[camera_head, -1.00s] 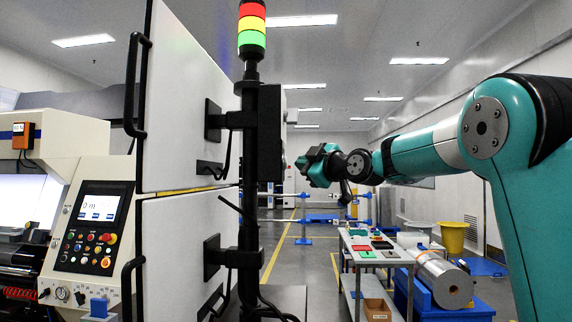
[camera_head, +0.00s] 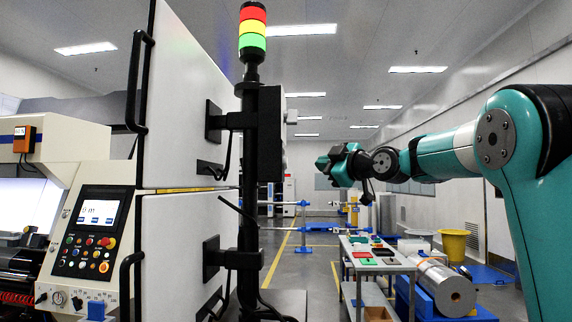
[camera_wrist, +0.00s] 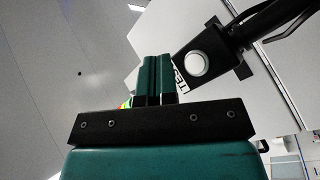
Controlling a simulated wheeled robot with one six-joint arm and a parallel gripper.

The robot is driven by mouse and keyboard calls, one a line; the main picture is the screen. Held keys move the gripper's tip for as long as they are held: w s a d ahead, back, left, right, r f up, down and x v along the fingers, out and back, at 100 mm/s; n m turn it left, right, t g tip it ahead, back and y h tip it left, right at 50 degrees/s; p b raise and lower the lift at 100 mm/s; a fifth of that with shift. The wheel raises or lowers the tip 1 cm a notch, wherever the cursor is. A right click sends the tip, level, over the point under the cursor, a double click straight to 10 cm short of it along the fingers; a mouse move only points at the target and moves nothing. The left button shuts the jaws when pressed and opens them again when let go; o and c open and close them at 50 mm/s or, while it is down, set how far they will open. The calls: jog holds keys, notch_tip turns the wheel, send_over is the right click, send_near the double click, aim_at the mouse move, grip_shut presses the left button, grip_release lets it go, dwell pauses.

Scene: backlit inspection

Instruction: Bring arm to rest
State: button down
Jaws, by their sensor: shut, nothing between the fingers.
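My gripper (camera_head: 327,170) is at the end of my teal arm in the head view, held in mid-air to the right of the black post and above the aisle. In the wrist view my gripper (camera_wrist: 154,62) has its two teal fingers side by side, with nothing between them. The arm reaches in from the right side of the head view. My gripper touches nothing that I can see.
A signal tower (camera_head: 252,32) tops the black post (camera_head: 249,170) beside white cabinet doors (camera_head: 190,100). A control panel (camera_head: 96,225) stands at left. A table (camera_head: 365,266) with coloured trays and a metal cylinder (camera_head: 447,287) are below the arm. The aisle floor behind is open.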

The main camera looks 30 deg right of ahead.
dwell(0.4)
jog(key=s+a+f+m+g+y+b, duration=0.15)
jog(key=s+a+f+g, duration=0.4)
jog(key=a+f, duration=0.6)
jog(key=s+a+f+m+g+y, duration=0.2)
jog(key=s+a+f+g, duration=0.4)
jog(key=a+f, duration=0.5)
jog(key=s+a+f+g, duration=0.2)
jog(key=s+f, duration=0.2)
jog(key=s, duration=0.3)
jog(key=s+a+f+m+g+h+b, duration=0.1)
jog(key=s+a+f+g, duration=0.1)
jog(key=s+f, duration=0.3)
jog(key=s+a+f+g+h, duration=0.1)
jog(key=s+a+f+g, duration=0.1)
jog(key=s, duration=0.9)
notch_tip(320, 180, down, 3)
jog(key=shift+s+r+g, duration=0.1)
jog(key=shift+s+g, duration=0.05)
jog(key=shift+g, duration=0.4)
jog(key=shift+h, duration=0.25)
